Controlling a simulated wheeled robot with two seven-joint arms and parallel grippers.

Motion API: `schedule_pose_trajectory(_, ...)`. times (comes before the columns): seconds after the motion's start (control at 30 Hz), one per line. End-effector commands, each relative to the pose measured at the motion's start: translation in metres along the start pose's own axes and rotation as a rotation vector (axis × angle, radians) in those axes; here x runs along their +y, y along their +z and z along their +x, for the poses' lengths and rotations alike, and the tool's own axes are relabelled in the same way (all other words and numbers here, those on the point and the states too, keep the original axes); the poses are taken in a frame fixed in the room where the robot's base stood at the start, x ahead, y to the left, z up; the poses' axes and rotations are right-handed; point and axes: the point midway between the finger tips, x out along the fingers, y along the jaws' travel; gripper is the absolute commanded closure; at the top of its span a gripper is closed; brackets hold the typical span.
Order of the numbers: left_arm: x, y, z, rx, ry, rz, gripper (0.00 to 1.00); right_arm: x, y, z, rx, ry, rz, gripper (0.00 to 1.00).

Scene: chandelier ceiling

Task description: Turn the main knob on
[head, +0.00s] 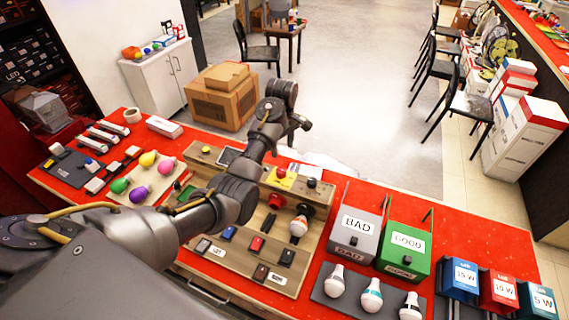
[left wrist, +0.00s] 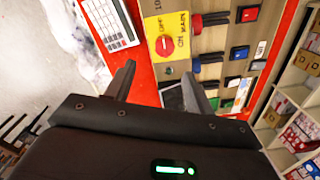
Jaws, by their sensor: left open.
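The main knob (head: 281,172) is a red round knob on a yellow plate, on the wooden test board in the head view. In the left wrist view, the red knob (left wrist: 165,46) sits on the yellow plate (left wrist: 178,24), with the words ON and MAIN beside it. My left gripper (head: 297,123) is above the far side of the board in the head view. In the left wrist view, its two fingers (left wrist: 158,70) are spread and empty, with the knob beyond their tips and apart from them. My right gripper is not in view.
The wooden board (head: 232,257) carries several switches and a bulb (head: 299,226). The BAD box (head: 354,225) and GOOD box (head: 404,246) stand to its right. Loose bulbs (head: 371,297) lie in front of them. Colored bulbs (head: 139,194) lie left.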

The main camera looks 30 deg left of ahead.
Motion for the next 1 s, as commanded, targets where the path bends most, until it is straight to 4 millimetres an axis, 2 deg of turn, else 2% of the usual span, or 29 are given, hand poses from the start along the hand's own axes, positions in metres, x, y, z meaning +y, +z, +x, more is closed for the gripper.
schedule_pose_trajectory(0.1,-0.004,-0.004,0.011,-0.001,-0.002,-0.008,0.46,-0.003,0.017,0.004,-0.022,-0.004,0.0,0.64)
schedule_pose_trajectory(0.23,-0.006,-0.005,0.032,-0.001,-0.003,-0.01,0.46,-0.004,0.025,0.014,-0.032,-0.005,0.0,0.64)
schedule_pose_trajectory(0.3,-0.006,-0.004,0.038,-0.001,-0.006,-0.009,0.46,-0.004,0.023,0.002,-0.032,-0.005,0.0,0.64)
schedule_pose_trajectory(0.6,-0.004,-0.003,0.09,-0.001,-0.004,-0.005,0.46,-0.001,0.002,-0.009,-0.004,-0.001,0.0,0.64)
schedule_pose_trajectory(0.8,-0.003,-0.003,0.106,0.0,-0.002,-0.005,0.46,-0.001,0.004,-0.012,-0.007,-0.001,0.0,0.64)
schedule_pose_trajectory(1.0,-0.003,-0.003,0.108,0.001,0.0,-0.004,0.46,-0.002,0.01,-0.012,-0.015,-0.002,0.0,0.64)
